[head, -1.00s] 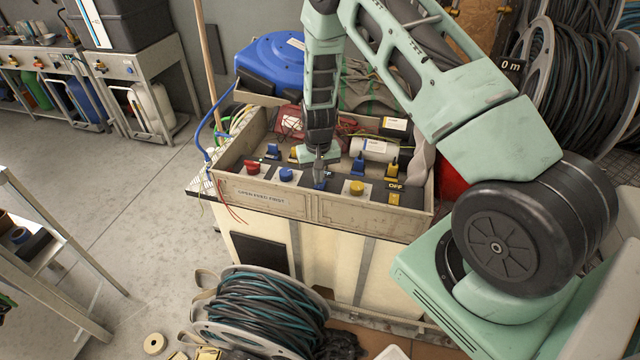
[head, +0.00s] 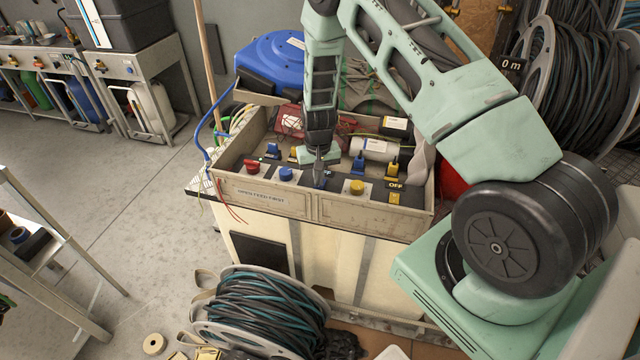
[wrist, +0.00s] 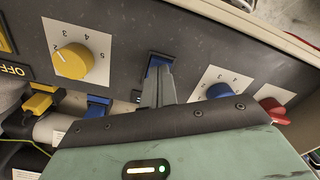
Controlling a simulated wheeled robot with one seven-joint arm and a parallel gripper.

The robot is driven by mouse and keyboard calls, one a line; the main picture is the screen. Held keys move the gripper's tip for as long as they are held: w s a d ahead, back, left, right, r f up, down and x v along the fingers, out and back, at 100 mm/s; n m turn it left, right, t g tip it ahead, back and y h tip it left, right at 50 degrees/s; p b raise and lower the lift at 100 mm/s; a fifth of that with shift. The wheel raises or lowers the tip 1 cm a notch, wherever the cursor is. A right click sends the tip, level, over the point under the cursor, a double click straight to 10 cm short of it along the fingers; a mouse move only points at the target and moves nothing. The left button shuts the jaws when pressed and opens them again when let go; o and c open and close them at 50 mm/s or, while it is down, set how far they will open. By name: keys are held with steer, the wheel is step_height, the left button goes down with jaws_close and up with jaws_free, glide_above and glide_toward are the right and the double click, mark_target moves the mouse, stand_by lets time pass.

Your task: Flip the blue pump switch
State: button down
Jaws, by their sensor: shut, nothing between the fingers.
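The control panel (head: 335,187) sits at the front of the open box. My gripper (head: 318,182) points down at it between the blue knob (head: 286,174) and the yellow knob (head: 357,187). Its fingers are shut and empty. In the wrist view the fingertips (wrist: 159,76) lie over a blue switch (wrist: 153,62), partly covering it; I cannot tell whether they touch. A second blue switch (head: 358,162) stands farther back and also shows in the wrist view (wrist: 97,105). Another small blue switch (head: 273,151) is at the back left. No readable label marks the pump switch.
A red knob (head: 252,167) is at the panel's left and yellow switches (head: 392,170) rise at its right. The box's front wall (head: 300,201) stands before the panel. A white cylinder (head: 372,148) and cables lie behind. A blue reel (head: 272,62) is at the back.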

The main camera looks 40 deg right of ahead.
steer(key=shift+f+b, duration=0.4)
steer(key=shift+f, duration=0.2)
steer(key=shift+r, duration=0.2)
steer(key=shift+r+p, duration=2.45)
steer(key=shift+r, duration=0.95)
steer(key=s+a+r+n+y, duration=0.1)
steer(key=s+a+r+n, duration=0.25)
steer(key=a+r, duration=0.6)
steer(key=s+a+r+n+y, duration=0.1)
steer(key=s+a+r+n, duration=0.1)
steer(key=s+a+r, duration=0.55)
steer(key=s+a+r+n, duration=0.3)
steer(key=s+a+r, duration=0.1)
steer(key=s, duration=0.6)
steer(key=s+a+r+n+h, duration=0.1)
steer(key=s+a+r+n, duration=0.2)
steer(key=s, duration=0.6)
step_height(320, 180, up, 3)
steer(key=shift+s+a+f+n, duration=0.1)
steer(key=shift+s+a+n, duration=0.25)
steer(key=shift+a, duration=0.8)
